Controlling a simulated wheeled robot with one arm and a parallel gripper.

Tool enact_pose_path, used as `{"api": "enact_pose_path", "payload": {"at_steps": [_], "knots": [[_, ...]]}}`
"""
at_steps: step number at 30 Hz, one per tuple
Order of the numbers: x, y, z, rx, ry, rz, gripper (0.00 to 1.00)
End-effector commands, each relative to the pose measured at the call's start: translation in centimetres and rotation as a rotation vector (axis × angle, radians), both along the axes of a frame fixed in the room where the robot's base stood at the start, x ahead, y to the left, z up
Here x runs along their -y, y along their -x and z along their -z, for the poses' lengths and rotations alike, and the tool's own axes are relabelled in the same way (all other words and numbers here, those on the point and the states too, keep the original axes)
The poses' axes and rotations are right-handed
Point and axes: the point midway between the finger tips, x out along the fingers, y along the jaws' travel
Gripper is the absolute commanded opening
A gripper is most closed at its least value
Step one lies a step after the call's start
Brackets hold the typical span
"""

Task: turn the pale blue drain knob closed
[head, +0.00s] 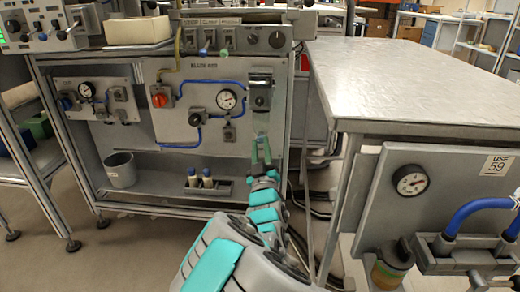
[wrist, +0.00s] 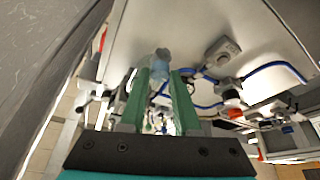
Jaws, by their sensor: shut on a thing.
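The pale blue drain knob (wrist: 160,62) shows in the wrist view between the tips of my green fingers. In the head view a pale, see-through piece (head: 261,136) at the fingertips, below the grey unit (head: 260,94) on the panel, seems to be the same knob. My gripper (head: 261,148) points up at it from below, and its two fingers (wrist: 160,75) are shut on the knob. The fingers partly hide the knob's sides, and I cannot tell its turn angle.
The panel carries a gauge (head: 227,99), a red knob (head: 160,99) and blue hoses close to the left of my gripper. A small rack with bottles (head: 207,181) stands on the shelf at lower left. A metal-topped table (head: 410,85) stands to the right of my arm.

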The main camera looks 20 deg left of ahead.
Motion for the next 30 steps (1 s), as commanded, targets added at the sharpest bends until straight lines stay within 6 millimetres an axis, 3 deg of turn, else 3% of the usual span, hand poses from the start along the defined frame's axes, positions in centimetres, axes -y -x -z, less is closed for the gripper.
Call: {"api": "enact_pose_path", "payload": {"at_steps": [11, 27, 28, 30], "knots": [[-0.02, 0.05, -0.34, 0.042, 0.149, -0.004, 0.0], [-0.03, 0.07, -0.39, 0.048, 0.171, -0.004, 0.0], [-0.03, 0.07, -0.39, 0.048, 0.171, -0.004, 0.33], [-0.01, 0.06, -0.38, 0.048, 0.171, -0.003, 0.41]]}}
